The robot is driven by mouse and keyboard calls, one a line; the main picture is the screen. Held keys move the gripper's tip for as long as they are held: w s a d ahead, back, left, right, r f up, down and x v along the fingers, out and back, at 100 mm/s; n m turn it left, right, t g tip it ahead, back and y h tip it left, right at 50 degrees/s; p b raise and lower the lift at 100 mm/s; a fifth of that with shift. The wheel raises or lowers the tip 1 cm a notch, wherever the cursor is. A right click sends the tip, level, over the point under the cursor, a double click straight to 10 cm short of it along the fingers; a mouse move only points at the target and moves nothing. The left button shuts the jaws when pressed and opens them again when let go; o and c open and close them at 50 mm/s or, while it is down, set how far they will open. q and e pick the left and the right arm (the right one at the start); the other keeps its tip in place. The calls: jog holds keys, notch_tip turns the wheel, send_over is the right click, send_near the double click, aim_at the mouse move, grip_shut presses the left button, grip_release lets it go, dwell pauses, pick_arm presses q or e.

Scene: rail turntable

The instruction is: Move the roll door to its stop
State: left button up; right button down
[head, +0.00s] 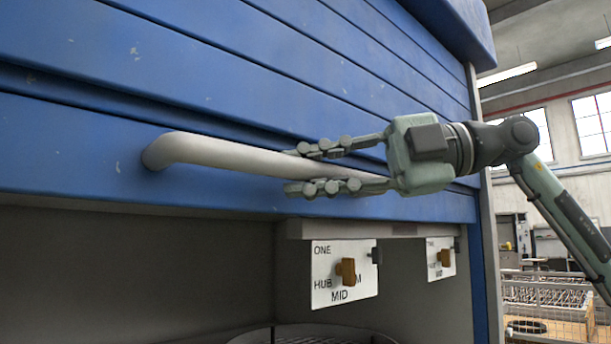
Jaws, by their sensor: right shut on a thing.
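The blue slatted roll door (160,85) fills the upper part of the head view. Its lower edge stands above an open dark compartment, so the door is partly raised. A pale grey bar handle (225,153) runs across its lowest slat. My right gripper (300,169) comes in from the right and is shut on the handle, with one finger above the bar and one below it. The handle's right end is hidden behind the gripper. My left gripper is not in view.
Under the door hang two white label plates with orange knobs, one nearer (327,290) and one farther right (434,270). A round rim (320,333) shows at the bottom of the compartment. A wire crate (545,298) stands at the right in the hall.

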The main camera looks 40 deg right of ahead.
jog(key=c, duration=1.3)
grip_release()
jog(key=shift+d, duration=0.1)
jog(key=v, duration=1.2)
